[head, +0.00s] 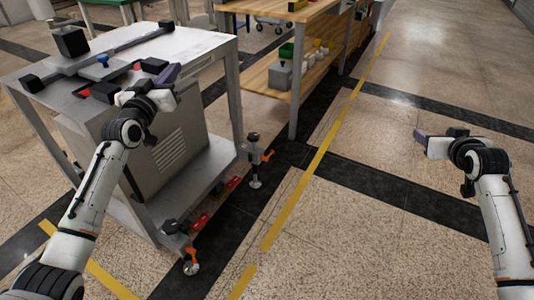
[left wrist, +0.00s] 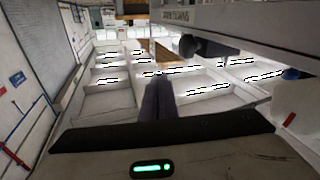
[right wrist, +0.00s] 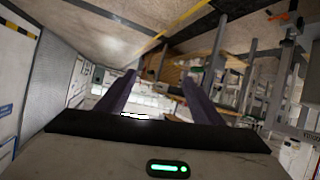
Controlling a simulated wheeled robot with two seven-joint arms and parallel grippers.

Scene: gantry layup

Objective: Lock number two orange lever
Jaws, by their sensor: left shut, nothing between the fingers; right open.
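An orange lever (head: 267,155) sits on the caster-and-foot unit at the cart's right corner. Another orange lever (head: 191,254) sits on the unit at the cart's near corner, above a caster wheel (head: 191,268). I see no number on either, so I cannot tell which is number two. My left gripper (head: 170,73) is shut and empty, over the cart's top near its front right edge, well above both levers. It also shows in the left wrist view (left wrist: 158,100). My right gripper (head: 421,138) is open and empty over bare floor at the right; its spread fingers show in the right wrist view (right wrist: 162,98).
The metal cart (head: 215,50) carries a dark rail with black blocks and small red and blue parts on top, and a grey cabinet (head: 175,150) below. A wooden workbench (head: 265,22) stands behind. The floor (head: 350,220) right of the yellow line is clear.

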